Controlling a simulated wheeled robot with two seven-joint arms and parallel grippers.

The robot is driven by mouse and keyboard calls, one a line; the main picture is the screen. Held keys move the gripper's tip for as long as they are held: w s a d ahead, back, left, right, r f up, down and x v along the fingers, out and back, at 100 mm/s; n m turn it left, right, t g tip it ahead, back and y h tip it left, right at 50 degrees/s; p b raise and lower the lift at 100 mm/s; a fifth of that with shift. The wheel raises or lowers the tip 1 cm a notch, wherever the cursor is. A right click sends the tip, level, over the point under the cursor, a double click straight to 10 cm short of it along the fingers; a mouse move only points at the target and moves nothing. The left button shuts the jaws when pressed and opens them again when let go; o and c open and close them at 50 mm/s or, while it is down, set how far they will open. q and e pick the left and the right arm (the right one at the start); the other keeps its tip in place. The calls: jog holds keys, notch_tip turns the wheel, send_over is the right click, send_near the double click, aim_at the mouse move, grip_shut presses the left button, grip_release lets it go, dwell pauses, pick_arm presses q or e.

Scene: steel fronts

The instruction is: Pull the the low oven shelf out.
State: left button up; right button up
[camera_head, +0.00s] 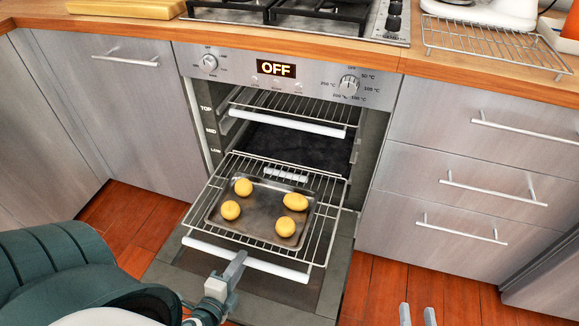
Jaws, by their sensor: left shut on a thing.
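The oven (205,150) is open, with its door (170,268) folded down. The low oven shelf (325,215), a wire rack with a white front bar (283,268), sticks out of the oven above the door. A metal baking tray (263,215) with several round yellow pieces lies on it. My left gripper (236,264) is shut on the shelf's front bar near its middle. My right gripper (418,314) shows only as two fingertips at the bottom edge, apart from each other and with nothing between them.
Another wire shelf (300,108) with a white bar is higher in the oven. Drawers with bar handles (490,190) stand to the right, and a cabinet (115,110) to the left.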

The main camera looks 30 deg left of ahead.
pick_arm(q)
jog(key=shift+s+d+b, duration=0.25)
jog(key=shift+s+b, duration=0.1)
jog(key=shift+s, duration=0.6)
jog(key=o, duration=0.9)
jog(key=shift+s+d+f+b, duration=0.1)
jog(key=shift+s+d+b, duration=0.1)
jog(key=shift+s+b, duration=0.45)
jog(key=shift+s+d+b, duration=0.15)
jog(key=shift+s+b, duration=0.25)
jog(key=shift+s, duration=0.5)
jog(key=shift+s+d+f+b, duration=0.1)
jog(key=shift+s+d+b, duration=0.1)
jog(key=shift+s+b, duration=0.45)
jog(key=shift+s+d+r, duration=0.1)
jog(key=shift+s+r, duration=0.1)
jog(key=shift+s, duration=0.5)
